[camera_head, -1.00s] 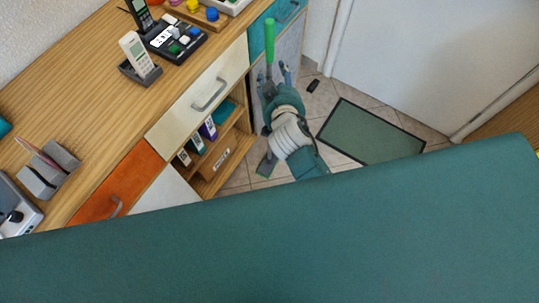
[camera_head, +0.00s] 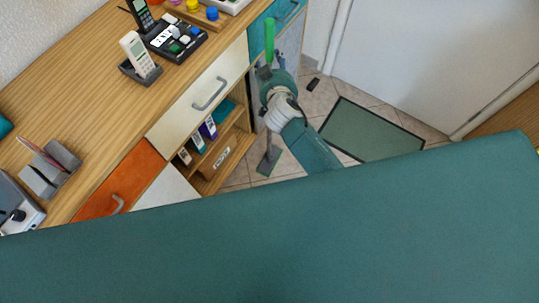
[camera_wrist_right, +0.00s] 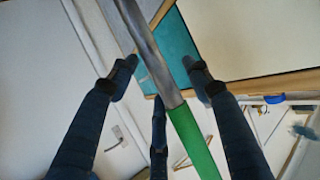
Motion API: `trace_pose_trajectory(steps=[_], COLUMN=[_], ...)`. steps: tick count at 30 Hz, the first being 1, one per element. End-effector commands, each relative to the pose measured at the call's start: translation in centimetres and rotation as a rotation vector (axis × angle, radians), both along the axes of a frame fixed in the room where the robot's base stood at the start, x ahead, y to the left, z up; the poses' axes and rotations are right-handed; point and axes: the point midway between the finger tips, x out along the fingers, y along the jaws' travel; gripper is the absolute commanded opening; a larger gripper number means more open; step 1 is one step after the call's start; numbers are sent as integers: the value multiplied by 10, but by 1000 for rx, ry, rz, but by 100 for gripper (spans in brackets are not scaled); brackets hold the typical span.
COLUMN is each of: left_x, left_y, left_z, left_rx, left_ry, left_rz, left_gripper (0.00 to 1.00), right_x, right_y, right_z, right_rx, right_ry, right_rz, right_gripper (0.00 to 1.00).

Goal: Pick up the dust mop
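The dust mop stands upright beside the end of the cabinet in the head view, with its green handle grip (camera_head: 270,38) at the top and its flat head (camera_head: 268,163) on the tiled floor. My right gripper (camera_head: 266,72) is at the pole just below the green grip, and my forearm hides part of the pole. In the right wrist view the grey pole (camera_wrist_right: 142,38) and green grip (camera_wrist_right: 193,140) run diagonally between the spread fingers of my right gripper (camera_wrist_right: 160,80). The fingers look apart from the pole. My left gripper is not in view.
A wooden-topped cabinet (camera_head: 85,105) with drawers and open shelves is close on the left of the mop. A cordless phone (camera_head: 137,52) stands on it. A green floor mat (camera_head: 370,132) lies to the right, before a white door (camera_head: 440,60).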

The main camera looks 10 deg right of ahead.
Motion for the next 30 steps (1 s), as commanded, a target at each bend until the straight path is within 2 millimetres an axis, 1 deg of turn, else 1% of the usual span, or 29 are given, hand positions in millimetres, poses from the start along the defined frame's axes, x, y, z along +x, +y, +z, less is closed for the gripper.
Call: trace_pose_trajectory(steps=[1,3,5,6,7,17,20,23,26,30], left_x=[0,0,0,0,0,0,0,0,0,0], left_y=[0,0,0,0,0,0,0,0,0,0], left_z=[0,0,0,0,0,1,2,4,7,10], left_rx=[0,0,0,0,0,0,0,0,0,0], left_ry=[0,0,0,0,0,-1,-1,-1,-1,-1], left_rz=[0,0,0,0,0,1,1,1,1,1], left_gripper=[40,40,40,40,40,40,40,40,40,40], right_x=[0,0,0,0,0,1,1,1,1,1], right_y=[0,0,0,0,0,0,0,0,1,1], right_z=[0,0,0,0,0,5,11,22,38,69], right_rx=[0,0,0,0,0,1,2,2,3,4], right_ry=[0,0,0,0,0,-5,-6,-8,-9,-10], right_rz=[0,0,0,0,0,1,-1,0,0,1], right_gripper=[38,24,12,4,0,0,0,0,0,0])
